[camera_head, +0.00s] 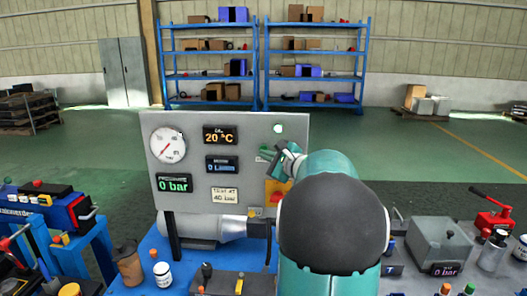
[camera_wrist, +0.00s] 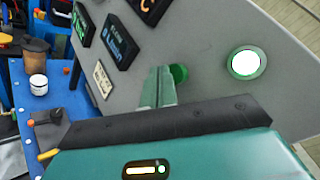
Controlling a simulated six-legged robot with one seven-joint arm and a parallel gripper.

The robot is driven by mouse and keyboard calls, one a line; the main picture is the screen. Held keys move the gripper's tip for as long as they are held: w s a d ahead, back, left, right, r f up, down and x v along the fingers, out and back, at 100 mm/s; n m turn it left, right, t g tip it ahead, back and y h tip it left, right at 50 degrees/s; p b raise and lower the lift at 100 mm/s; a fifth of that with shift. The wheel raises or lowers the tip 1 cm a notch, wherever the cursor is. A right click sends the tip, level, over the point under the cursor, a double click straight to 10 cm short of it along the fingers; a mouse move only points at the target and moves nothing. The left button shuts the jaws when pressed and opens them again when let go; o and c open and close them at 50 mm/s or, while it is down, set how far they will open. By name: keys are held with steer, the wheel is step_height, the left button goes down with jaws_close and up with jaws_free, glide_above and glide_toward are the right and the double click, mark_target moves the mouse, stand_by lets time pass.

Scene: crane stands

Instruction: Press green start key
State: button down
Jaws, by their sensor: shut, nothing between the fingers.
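A grey upright panel (camera_head: 190,130) carries a round green key (camera_wrist: 179,73), seen in the wrist view just right of my fingertips and partly hidden behind them. My gripper (camera_wrist: 160,72) is shut and empty, its teal fingers together and pointing at the panel. In the head view my gripper (camera_head: 268,154) is in front of the panel's right part, and the key is hard to tell from the fingers. I cannot tell whether the fingertips touch the panel or the key. A bright round lamp with a green ring (camera_wrist: 246,62) is right of the key.
The panel also has a dial gauge (camera_head: 168,145), a 20 °C display (camera_head: 220,135) and a 0 bar display (camera_head: 174,184). A yellow and red control (camera_head: 277,190) is below my gripper. A white jar (camera_head: 162,274) and a brown cup (camera_head: 129,266) stand on the blue bench.

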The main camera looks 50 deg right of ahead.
steer(key=shift+s+a, duration=0.1)
steer(key=s+a, duration=0.1)
steer(key=a, duration=0.1)
steer(key=s+a, duration=0.1)
steer(key=s, duration=0.1)
steer(key=shift+a, duration=0.4)
stand_by(0.9)
steer(key=s+a+f+n+g+y, duration=0.1)
steer(key=a+f+n+g+y, duration=0.2)
steer(key=a+n, duration=0.8)
steer(key=s+a+f+n+g+y, duration=0.1)
steer(key=a+n+g+y, duration=0.25)
steer(key=a, duration=1.55)
steer(key=s+a+f+n+g+h, duration=0.2)
steer(key=s+a+n, duration=0.3)
steer(key=s, duration=0.3)
steer(key=s+a+f+n+g+h, duration=0.2)
steer(key=s+a+f+n, duration=0.3)
steer(key=s+n, duration=0.3)
steer(key=shift+f+g+h, duration=0.3)
steer(key=shift+g+h, duration=0.05)
steer(key=shift+g, duration=0.2)
